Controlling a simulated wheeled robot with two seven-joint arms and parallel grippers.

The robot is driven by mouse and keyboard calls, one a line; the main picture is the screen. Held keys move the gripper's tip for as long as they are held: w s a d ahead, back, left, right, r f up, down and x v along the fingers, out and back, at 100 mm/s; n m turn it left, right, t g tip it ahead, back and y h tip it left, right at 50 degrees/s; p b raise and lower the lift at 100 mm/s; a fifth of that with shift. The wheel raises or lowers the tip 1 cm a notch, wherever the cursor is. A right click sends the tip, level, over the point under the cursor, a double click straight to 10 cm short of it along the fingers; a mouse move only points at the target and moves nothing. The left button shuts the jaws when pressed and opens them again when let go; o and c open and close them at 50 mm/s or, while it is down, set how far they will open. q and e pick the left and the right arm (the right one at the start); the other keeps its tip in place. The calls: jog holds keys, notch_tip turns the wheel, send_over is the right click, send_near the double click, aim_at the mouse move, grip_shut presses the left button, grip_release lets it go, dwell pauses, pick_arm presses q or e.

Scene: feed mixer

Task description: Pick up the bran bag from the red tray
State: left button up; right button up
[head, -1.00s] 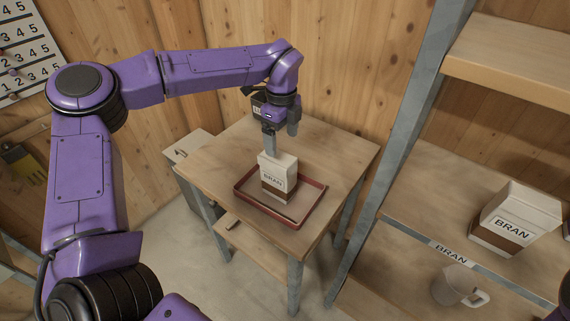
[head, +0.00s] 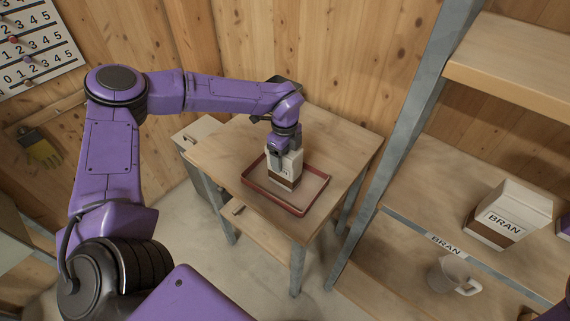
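The bran bag (head: 284,178), a white and brown block-shaped bag, stands upright in the red tray (head: 299,210), towards the tray's left and back. The tray lies on the small wooden table. My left gripper (head: 284,155) is down over the top of the bag. One finger shows against the bag's near left side; the other finger is hidden. I cannot tell whether the fingers press on the bag. The gripper covers part of the label. My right gripper is not in view.
The wooden table (head: 240,142) is otherwise bare. At right, a metal-framed shelf holds another BRAN bag (head: 507,215) and a pale mug (head: 450,275). A metal post (head: 408,120) stands between shelf and table. A yellow and dark glove-like thing (head: 40,150) hangs on the left wall.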

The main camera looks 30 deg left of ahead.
pick_arm(q)
jog(key=c, duration=0.7)
jog(key=shift+r, duration=0.1)
